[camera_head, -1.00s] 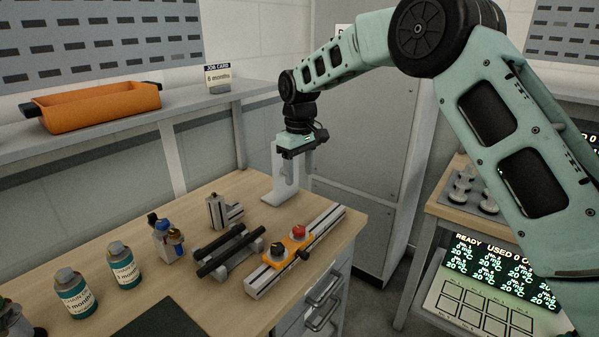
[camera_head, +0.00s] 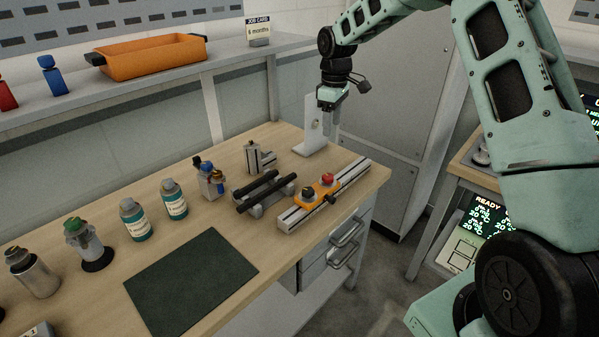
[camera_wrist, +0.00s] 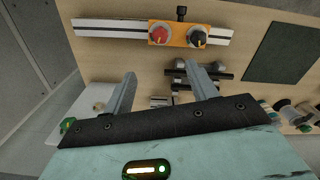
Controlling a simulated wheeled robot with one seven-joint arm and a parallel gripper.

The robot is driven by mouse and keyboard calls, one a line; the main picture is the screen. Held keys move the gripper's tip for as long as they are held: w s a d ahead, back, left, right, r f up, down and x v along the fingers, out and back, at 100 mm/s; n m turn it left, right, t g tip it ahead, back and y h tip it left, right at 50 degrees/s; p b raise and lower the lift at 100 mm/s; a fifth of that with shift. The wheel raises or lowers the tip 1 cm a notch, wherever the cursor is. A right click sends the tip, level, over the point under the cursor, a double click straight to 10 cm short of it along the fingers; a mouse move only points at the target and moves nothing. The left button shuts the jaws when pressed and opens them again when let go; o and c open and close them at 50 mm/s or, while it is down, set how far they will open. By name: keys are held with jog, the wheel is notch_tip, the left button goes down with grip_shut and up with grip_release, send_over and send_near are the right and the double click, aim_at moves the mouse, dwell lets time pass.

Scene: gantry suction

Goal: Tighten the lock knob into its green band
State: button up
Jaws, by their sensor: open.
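An orange carriage (camera_head: 316,195) sits on a silver rail at the bench's right edge. It bears a red knob (camera_head: 328,179), a black knob (camera_head: 307,193) and a black side screw (camera_head: 331,199). The wrist view shows the red knob (camera_wrist: 160,34) and black knob (camera_wrist: 197,37) with pale pointers. My gripper (camera_head: 331,133) is open and empty, pointing down beside a pale upright bracket (camera_head: 312,128), beyond the rail. In the wrist view my fingers (camera_wrist: 162,78) are apart, clear of the knobs.
Black bars on a silver holder (camera_head: 264,194) lie left of the rail, with a small metal block (camera_head: 255,158) behind. Bottles (camera_head: 174,199) and a dark mat (camera_head: 190,281) are further left. A small green part (camera_wrist: 67,125) shows at the bracket.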

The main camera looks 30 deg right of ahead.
aim_at(328, 175)
notch_tip(328, 175, down, 18)
jog(key=p, duration=0.5)
jog(key=shift+r, duration=0.25)
